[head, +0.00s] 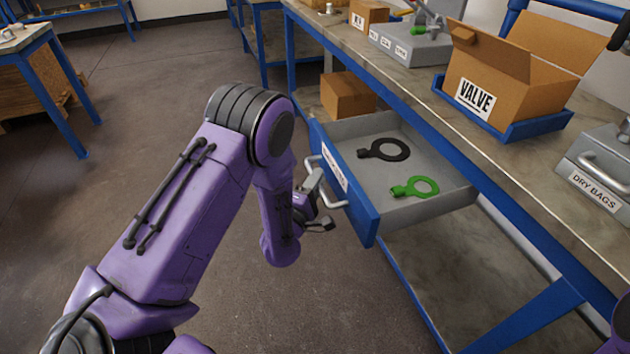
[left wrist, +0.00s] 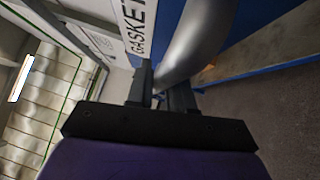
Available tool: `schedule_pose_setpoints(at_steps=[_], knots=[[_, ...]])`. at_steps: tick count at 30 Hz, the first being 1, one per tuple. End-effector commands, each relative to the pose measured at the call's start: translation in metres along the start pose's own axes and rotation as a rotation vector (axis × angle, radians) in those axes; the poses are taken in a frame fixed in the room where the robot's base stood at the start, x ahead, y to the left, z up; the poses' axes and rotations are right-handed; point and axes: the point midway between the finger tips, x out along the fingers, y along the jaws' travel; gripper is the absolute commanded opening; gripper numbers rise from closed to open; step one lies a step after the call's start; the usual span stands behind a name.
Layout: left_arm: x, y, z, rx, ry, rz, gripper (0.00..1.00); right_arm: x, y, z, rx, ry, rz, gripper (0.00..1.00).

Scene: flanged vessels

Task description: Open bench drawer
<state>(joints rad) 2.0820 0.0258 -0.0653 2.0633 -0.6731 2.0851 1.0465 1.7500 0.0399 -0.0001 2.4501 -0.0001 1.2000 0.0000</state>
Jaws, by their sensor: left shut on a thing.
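The bench drawer (head: 432,217) is pulled out from under the bench, its grey inside open to view and its blue front (head: 352,200) facing my left arm. A black ring with a tab (head: 385,150) and a green ring with a tab (head: 416,188) lie in it. My left gripper (head: 322,198) is at the drawer's metal handle (head: 333,200) and shut on it. In the left wrist view the gripper's fingers (left wrist: 160,98) close around the grey handle bar (left wrist: 200,40), beside a label with the letters GASKET (left wrist: 139,25). My right gripper is out of view.
The bench top (head: 420,92) carries an open cardboard box marked VALVE (head: 476,98) in a blue tray and a grey DRY BAGS case (head: 598,185). A brown box (head: 348,95) sits below the bench top behind the drawer. The floor left of the drawer is clear.

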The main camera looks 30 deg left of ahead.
Motion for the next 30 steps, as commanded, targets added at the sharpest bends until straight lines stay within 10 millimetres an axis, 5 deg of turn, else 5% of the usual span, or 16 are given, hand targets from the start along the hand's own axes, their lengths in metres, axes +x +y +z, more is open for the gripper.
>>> schedule_pose_setpoints(at_steps=[2, 3, 4, 14, 24, 30], knots=[[-0.001, -0.003, 0.002, 0.000, -0.007, -0.008, 0.00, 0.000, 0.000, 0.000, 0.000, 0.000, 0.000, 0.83], [-0.001, -0.003, 0.002, 0.000, -0.007, -0.008, 0.34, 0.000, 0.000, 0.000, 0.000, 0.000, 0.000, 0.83], [-0.001, -0.002, 0.002, 0.000, -0.007, -0.008, 0.41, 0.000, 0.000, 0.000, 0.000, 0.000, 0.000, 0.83], [-0.005, -0.002, 0.000, 0.001, -0.003, -0.004, 0.41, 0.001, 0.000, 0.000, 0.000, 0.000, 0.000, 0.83], [-0.079, -0.005, 0.001, 0.004, -0.007, -0.010, 0.41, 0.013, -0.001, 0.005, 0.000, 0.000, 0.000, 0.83], [-0.104, -0.003, 0.001, 0.003, -0.006, -0.006, 0.41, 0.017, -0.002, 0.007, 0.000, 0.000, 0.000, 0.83]])
